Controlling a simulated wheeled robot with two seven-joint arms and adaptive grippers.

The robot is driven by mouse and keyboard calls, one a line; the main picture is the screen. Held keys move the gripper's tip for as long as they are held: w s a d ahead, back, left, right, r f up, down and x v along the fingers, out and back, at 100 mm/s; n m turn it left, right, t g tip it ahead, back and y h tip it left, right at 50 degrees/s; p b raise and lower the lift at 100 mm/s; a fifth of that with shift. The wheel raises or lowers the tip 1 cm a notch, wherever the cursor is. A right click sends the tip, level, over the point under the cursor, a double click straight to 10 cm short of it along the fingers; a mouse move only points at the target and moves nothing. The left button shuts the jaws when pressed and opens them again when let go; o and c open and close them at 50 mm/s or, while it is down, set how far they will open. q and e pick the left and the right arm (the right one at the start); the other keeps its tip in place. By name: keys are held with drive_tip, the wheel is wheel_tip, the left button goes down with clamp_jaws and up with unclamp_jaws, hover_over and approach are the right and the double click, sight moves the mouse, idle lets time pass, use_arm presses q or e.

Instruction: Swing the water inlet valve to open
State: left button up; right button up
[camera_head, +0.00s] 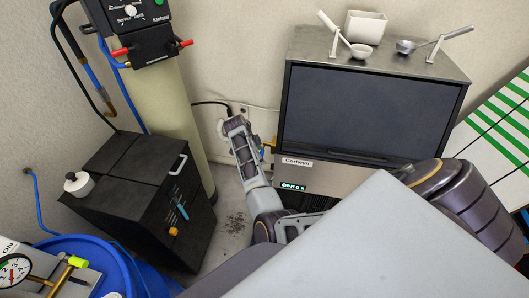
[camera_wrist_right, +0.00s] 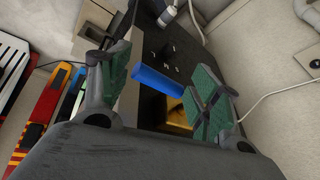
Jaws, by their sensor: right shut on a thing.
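The water inlet valve is at the left side of the ice maker (camera_head: 365,110), where a bit of brass (camera_head: 268,147) shows in the head view. In the right wrist view its blue handle (camera_wrist_right: 155,82) lies between the green-padded fingers of my right gripper (camera_wrist_right: 160,76). The gripper is shut on this handle. A brass part (camera_wrist_right: 177,113) shows just behind the handle. In the head view my right arm reaches up beside the ice maker; its fingers are hard to make out there. The ice maker's display (camera_head: 292,186) reads OFF. My left gripper is not in view.
A black cabinet (camera_head: 125,165) and a tall cream tank (camera_head: 165,95) stand at the left. A blue barrel (camera_head: 125,265) and a gauge (camera_head: 14,270) are at the lower left. A white bin (camera_head: 365,26) and scoops rest on the ice maker. A black hose runs along the wall.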

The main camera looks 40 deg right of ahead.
drive_tip(key=shift+w+d+r, duration=0.25)
drive_tip(key=shift+d+r, duration=0.05)
drive_tip(key=shift+r, duration=0.1)
drive_tip(key=shift+v, duration=1)
drive_tip(key=shift+c, duration=0.5)
drive_tip(key=shift+a+v, duration=0.2)
drive_tip(key=shift+v, duration=0.95)
drive_tip(key=shift+a+v, duration=0.2)
drive_tip(key=shift+v, duration=0.95)
drive_tip(key=shift+f, duration=0.25)
drive_tip(key=shift+x, duration=2.8)
drive_tip(key=shift+s, duration=0.1)
